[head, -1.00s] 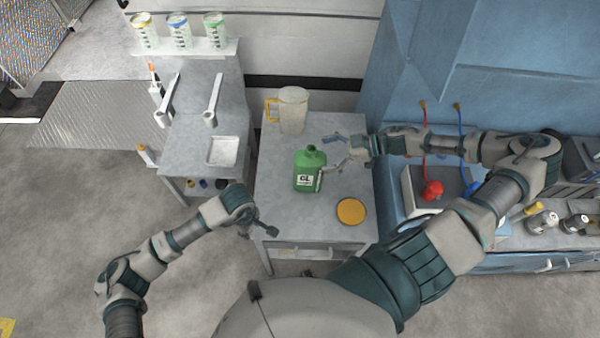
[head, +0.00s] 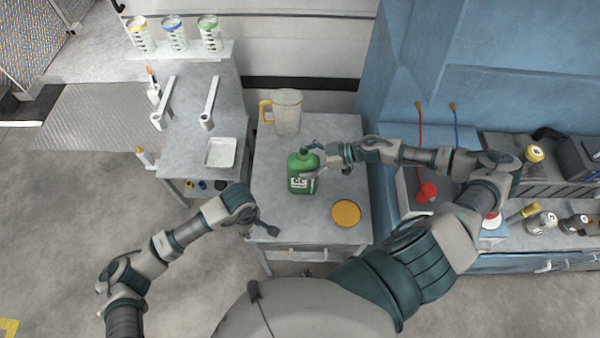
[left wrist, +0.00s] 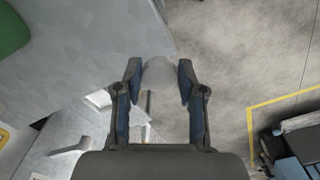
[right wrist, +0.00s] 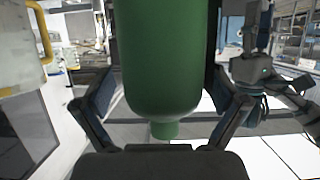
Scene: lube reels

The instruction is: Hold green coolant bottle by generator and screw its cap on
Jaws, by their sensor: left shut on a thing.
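The green coolant bottle (head: 301,181) stands upright on the small grey table, its neck bare. My right gripper (head: 311,160) is at the bottle's right side near its top. In the right wrist view the green bottle (right wrist: 165,60) fills the space between my open fingers (right wrist: 165,108); whether they touch it is unclear. My left gripper (head: 267,231) is over the table's front left corner. In the left wrist view my left fingers (left wrist: 160,80) are shut on a pale, round, cap-like piece (left wrist: 160,72); its details are unclear.
A yellow-orange disc (head: 346,213) lies right of the bottle. A jug with a yellow handle (head: 287,112) stands behind it. The table's front left is clear.

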